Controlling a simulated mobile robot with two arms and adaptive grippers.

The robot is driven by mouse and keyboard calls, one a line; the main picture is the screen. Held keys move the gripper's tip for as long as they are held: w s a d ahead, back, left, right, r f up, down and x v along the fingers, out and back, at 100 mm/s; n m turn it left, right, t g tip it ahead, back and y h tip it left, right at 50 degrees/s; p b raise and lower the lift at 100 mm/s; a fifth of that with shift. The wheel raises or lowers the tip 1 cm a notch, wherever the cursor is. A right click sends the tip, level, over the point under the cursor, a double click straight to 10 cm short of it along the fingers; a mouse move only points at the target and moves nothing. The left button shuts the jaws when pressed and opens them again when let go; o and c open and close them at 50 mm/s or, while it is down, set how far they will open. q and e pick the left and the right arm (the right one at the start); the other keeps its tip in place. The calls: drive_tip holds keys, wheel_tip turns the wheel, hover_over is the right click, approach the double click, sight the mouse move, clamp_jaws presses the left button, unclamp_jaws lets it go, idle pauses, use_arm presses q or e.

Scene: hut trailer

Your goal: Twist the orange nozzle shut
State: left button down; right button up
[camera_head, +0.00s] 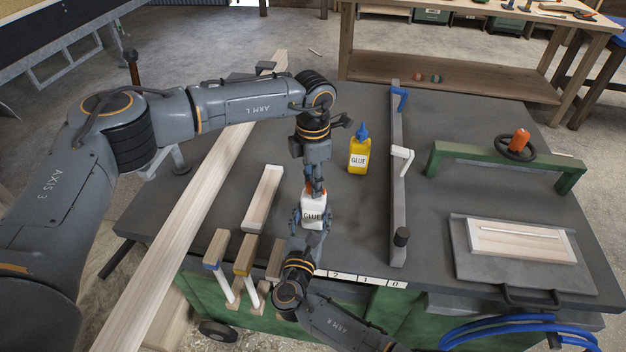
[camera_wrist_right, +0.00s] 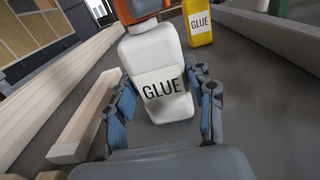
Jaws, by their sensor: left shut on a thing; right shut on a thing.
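A white glue bottle (camera_head: 313,213) stands upright on the dark grey bench top, its GLUE label facing me. It also shows in the right wrist view (camera_wrist_right: 158,52). My right gripper (camera_head: 311,219) is shut on the bottle's body, one finger on each side. The orange nozzle (camera_wrist_right: 138,10) is on top of the bottle, cut off by the picture's top edge in the right wrist view. My left gripper (camera_head: 315,186) comes down from above and is shut on the nozzle, hiding most of it in the head view. The nozzle's turn angle cannot be told.
A yellow glue bottle (camera_head: 359,153) with a blue nozzle stands behind to the right. A grey fence bar (camera_head: 397,190) lies right of it, then a green frame (camera_head: 500,160) and a tray (camera_head: 470,262). Wooden pieces (camera_head: 264,200) and a long plank (camera_head: 190,210) lie left.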

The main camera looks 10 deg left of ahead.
use_arm(q)
drive_tip(key=m, duration=0.7)
drive_tip(key=shift+d+r, duration=0.1)
drive_tip(key=shift+d+m, duration=0.1)
drive_tip(key=shift+m, duration=2)
drive_tip(key=shift+s+d+m, duration=0.1)
drive_tip(key=shift+s+m, duration=0.05)
drive_tip(key=shift+m, duration=0.95)
drive_tip(key=c, duration=1)
unclamp_jaws()
drive_tip(key=shift+a, duration=0.2)
